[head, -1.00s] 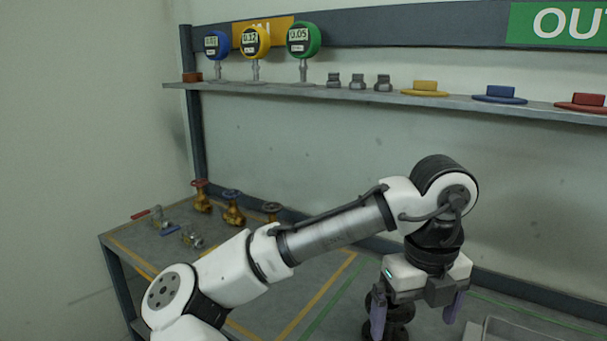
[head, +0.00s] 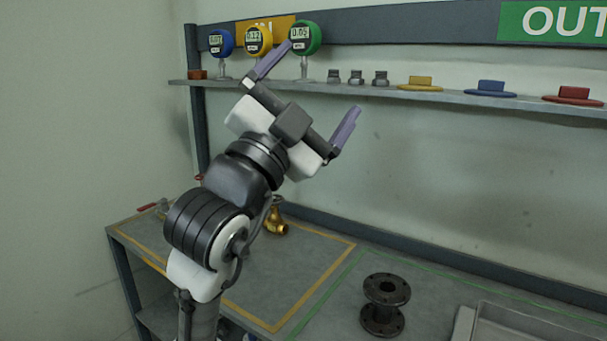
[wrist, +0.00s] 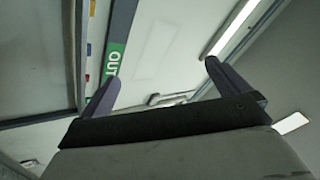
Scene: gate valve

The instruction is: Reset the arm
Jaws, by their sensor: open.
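My gripper (head: 308,100) is raised in the head view, in front of the shelf and wall. Its two purple fingers are spread wide with nothing between them. The wrist view also shows my gripper (wrist: 160,82) open and empty, facing the upper wall and ceiling. My arm is folded upward and hides part of the workbench's left side. A black flanged spool (head: 384,304) stands upright on the workbench (head: 325,262), apart from my gripper.
The shelf (head: 445,97) holds blue, yellow and green gauges (head: 304,38), several small grey fittings and coloured flanged caps. A brass valve (head: 276,222) is partly hidden behind my arm. A grey tray (head: 530,328) sits at the front right.

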